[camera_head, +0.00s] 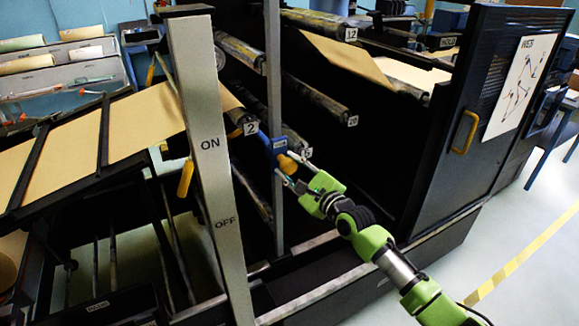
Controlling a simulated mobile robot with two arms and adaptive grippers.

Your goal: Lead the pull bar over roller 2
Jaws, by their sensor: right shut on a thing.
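My right gripper (293,168) is shut around an orange grip (287,163), which looks like the near end of the pull bar. A short blue length (264,140) shows just up and left of the grip; the rest of the bar is hidden or cannot be made out. Roller 2 (238,117), with its white "2" label, is up and left of my gripper. Brown kraft paper (150,122) runs from the left, behind the ON/OFF post, up to roller 2. My left gripper is not in view.
The grey ON/OFF post (207,150) stands left of roller 2. A thin upright (273,75) with a blue block stands beside my gripper. More labelled rollers (318,97) lie behind. A dark cabinet door (470,130) with a yellow handle stands at right.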

